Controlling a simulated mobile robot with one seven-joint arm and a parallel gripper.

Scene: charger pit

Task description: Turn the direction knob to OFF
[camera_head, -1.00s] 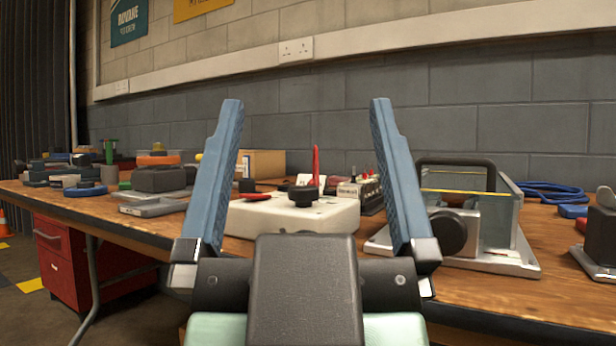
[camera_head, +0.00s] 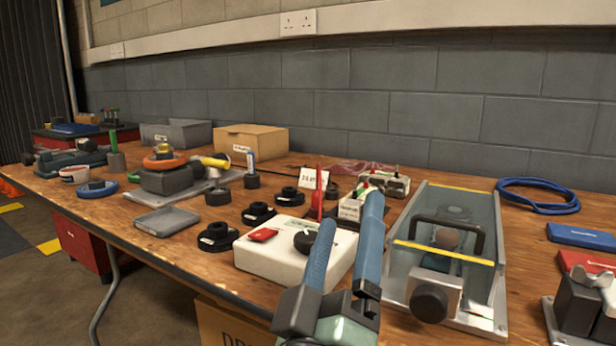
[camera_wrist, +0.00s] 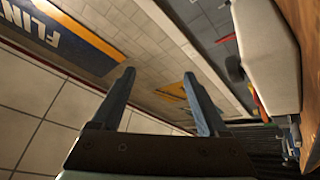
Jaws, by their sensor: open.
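A white box (camera_head: 285,270) with a label on its top stands on the workbench in the head view. A black round knob (camera_head: 305,242) sits on top of it, partly behind my near finger; its marking is too small to read. A red rocker or button (camera_head: 263,234) is to the knob's left. My gripper (camera_head: 350,210) is open and empty, pointing up in front of the box's right side, fingers apart from the knob. In the wrist view my gripper (camera_wrist: 156,78) faces the wall and a banner; a white box side (camera_wrist: 265,60) shows at the right.
A clear-sided guard case (camera_head: 450,240) with a black handle stands close on the right. A red upright lever (camera_head: 319,190) and a small white sign (camera_head: 313,179) are behind the box. Black round parts (camera_head: 218,237) lie to its left. A grey tray (camera_head: 165,221) is further left.

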